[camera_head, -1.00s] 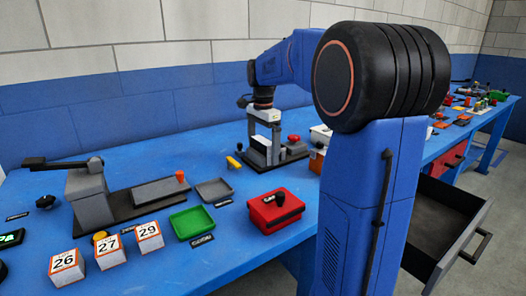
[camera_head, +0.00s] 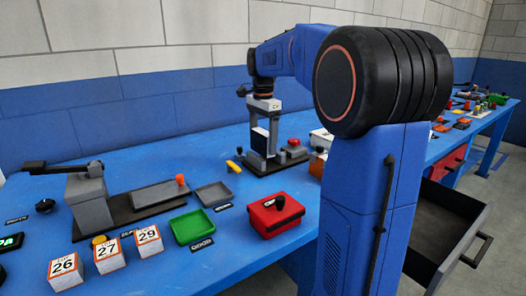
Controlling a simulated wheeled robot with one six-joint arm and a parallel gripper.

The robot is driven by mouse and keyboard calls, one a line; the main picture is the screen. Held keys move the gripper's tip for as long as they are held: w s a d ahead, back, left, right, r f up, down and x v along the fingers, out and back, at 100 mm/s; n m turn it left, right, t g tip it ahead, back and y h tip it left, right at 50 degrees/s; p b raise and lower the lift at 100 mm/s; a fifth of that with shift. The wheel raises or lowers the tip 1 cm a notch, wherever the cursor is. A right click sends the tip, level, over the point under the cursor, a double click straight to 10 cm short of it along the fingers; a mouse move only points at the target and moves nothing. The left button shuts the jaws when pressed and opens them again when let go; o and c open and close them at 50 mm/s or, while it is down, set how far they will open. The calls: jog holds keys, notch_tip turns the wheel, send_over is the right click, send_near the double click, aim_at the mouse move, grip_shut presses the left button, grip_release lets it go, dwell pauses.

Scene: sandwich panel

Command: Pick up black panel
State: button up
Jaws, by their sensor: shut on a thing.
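My gripper (camera_head: 262,122) hangs below my blue arm at the back of the blue table, with light grey jaws. It is shut on the black panel (camera_head: 258,143), a thin upright dark plate that shows pale at one edge. The panel is close to a grey fixture on a black base (camera_head: 273,163). I cannot tell from this view whether the panel's lower edge still touches the fixture. The fingertips are small and partly hidden.
A red button (camera_head: 293,142) is on the fixture's right. A yellow piece (camera_head: 233,166), a grey tray (camera_head: 214,194), a green tray (camera_head: 192,227) and a red box (camera_head: 277,214) lie nearer. A lever press (camera_head: 92,196) and numbered blocks (camera_head: 107,254) stand left. An open drawer (camera_head: 445,232) juts out right.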

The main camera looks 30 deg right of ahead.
aim_at(264, 131)
notch_tip(264, 131, up, 14)
jog(key=shift+f, duration=0.2)
jog(key=shift+d, duration=0.1)
